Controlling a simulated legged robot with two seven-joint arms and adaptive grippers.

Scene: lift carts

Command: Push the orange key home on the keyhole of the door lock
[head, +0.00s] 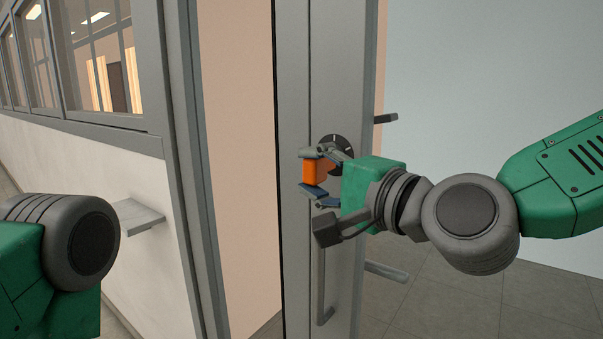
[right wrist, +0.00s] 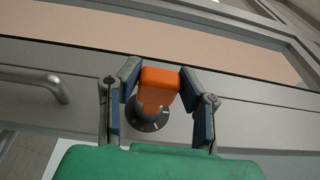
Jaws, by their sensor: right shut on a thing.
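The orange key (head: 317,172) is a blocky orange piece between the fingertips of my right gripper (head: 313,174). The right gripper is shut on it, and its fingers also show on both sides of the key (right wrist: 160,80) in the right wrist view. The door lock (head: 342,144) is a dark round plate with light marks on the grey door. It shows behind the key's lower end in the right wrist view (right wrist: 148,122). The key overlaps the lock there; whether its tip touches or enters the keyhole is hidden. My left gripper is out of view; only part of my left arm shows.
The grey door (head: 296,230) stands ajar, with a vertical pull handle (head: 323,295) below the lock and a lever (head: 386,118) beyond its edge. At left are a windowed wall (head: 95,60) and a small grey ledge (head: 140,216). Tiled floor (head: 440,300) shows at right.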

